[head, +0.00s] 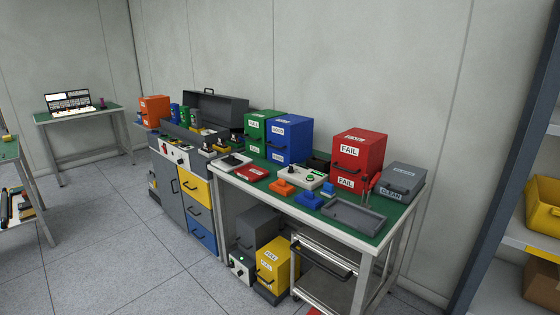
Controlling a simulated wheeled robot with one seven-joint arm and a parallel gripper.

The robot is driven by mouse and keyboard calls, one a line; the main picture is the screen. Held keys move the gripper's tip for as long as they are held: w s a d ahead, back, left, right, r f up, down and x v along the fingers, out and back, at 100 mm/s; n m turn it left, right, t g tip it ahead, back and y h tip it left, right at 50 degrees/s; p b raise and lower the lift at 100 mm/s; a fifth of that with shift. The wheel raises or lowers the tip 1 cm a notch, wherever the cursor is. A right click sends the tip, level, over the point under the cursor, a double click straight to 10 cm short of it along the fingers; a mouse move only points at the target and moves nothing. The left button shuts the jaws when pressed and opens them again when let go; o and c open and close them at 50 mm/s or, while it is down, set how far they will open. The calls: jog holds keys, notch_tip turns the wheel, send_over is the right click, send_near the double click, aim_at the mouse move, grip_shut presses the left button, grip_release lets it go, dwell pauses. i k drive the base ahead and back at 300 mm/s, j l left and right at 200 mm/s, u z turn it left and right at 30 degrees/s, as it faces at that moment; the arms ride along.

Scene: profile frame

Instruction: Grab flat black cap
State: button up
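I cannot pick out a flat black cap with certainty; small parts are too small to tell at this distance. A dark, low object (319,161) stands at the back of the green-topped bench (330,225), between the blue box and the red box. Several small dark items (208,148) lie on the grey cabinet's top to the left of the bench. My gripper is not in view.
On the bench stand green (255,134), blue (288,138) and red FAIL boxes (357,152), a grey CLEAN box (402,181) and a grey tray (354,216). The floor (110,255) at left front is clear.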

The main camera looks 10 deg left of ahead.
aim_at(230, 160)
jog(key=i+j+u, duration=0.15)
jog(key=i+u, duration=0.2)
jog(key=i, duration=0.25)
jog(key=i+u, duration=0.35)
jog(key=i, duration=0.3)
jog(key=i+l+u, duration=0.15)
jog(key=i+u, duration=0.2)
jog(key=i, duration=0.25)
jog(key=i+l, duration=0.15)
jog(key=i, duration=0.55)
jog(key=i+l, duration=0.1)
jog(key=i, duration=0.55)
